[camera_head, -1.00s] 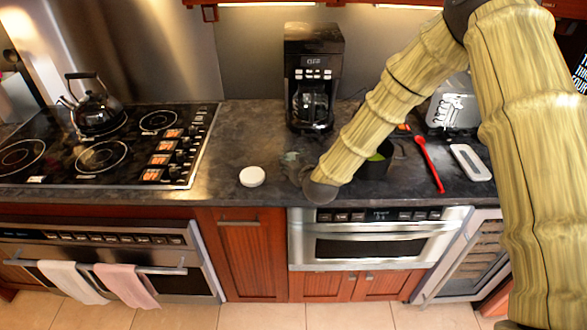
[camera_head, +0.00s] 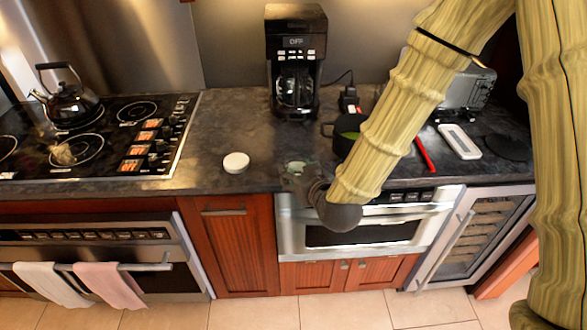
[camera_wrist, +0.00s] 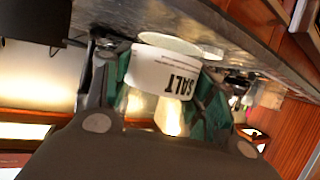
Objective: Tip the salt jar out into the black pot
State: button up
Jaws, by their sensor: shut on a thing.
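The white salt jar (camera_wrist: 155,72) is between the green-padded fingers of my gripper (camera_wrist: 165,78) in the wrist view. Its SALT lettering is upside down there, but so is the kitchen, so the jar looks roughly upright. In the head view my gripper (camera_head: 300,173) is over the counter's front edge, left of and nearer than the black pot. The jar is hard to make out there. The black pot (camera_head: 339,145) stands on the counter with something green inside, partly hidden by my arm. A gap separates gripper and pot.
A white round lid (camera_head: 236,162) lies left of my gripper. A coffee maker (camera_head: 296,60) stands behind it. A red utensil (camera_head: 425,154), a white tray (camera_head: 459,141) and a toaster (camera_head: 468,88) are right of the pot. The counter between lid and coffee maker is clear.

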jog(key=w+d+r+m+h+p, duration=0.2)
jog(key=w+d+r+p, duration=0.1)
jog(key=w, duration=0.3)
jog(key=w+d+r+m+h+p, duration=0.2)
jog(key=w+d+r+p, duration=0.1)
jog(key=w+p, duration=0.3)
jog(key=w+d+r+m+h+p, duration=0.2)
jog(key=w+d+p, duration=0.1)
jog(key=w, duration=0.3)
jog(key=shift+d+r+m+p, duration=0.4)
jog(key=shift+p, duration=0.45)
jog(key=shift+f+b, duration=1.2)
jog(key=shift+f, duration=0.4)
jog(key=shift+r, duration=0.15)
jog(key=shift+s, duration=0.1)
jog(key=shift+d+r+m, duration=0.15)
jog(key=shift+d+m, duration=0.15)
jog(key=shift+d, duration=0.05)
